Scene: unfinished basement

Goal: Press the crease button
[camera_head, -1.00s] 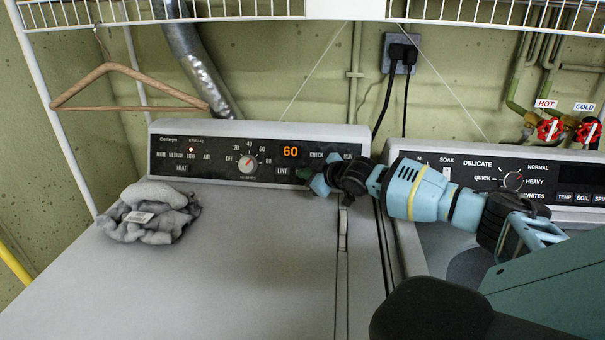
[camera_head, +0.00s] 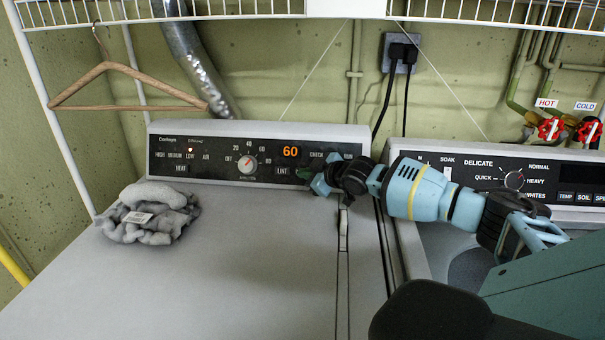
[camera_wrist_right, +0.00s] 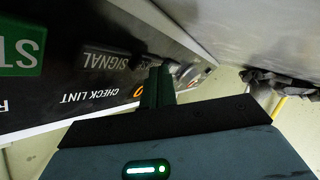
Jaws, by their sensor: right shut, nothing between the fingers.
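The dryer control panel (camera_head: 203,158) is the dark strip on the left machine, with a dial, a lit orange 60 and several labels. I cannot read a crease label in either view; the right part of the panel is partly hidden by my right arm. My right gripper (camera_head: 305,175) is shut and empty, its tip close in front of the panel's right half. In the right wrist view its fingers (camera_wrist_right: 157,86) are close to a dark button beside the SIGNAL label (camera_wrist_right: 107,62); I cannot tell whether they touch. My left gripper is not in view.
A green button (camera_wrist_right: 18,48) with partly visible lettering is at the left of the wrist view. A grey cloth (camera_head: 150,225) lies on the dryer top, which is otherwise clear. The washer panel (camera_head: 545,190) stands to the right. A wire shelf (camera_head: 230,10) hangs above.

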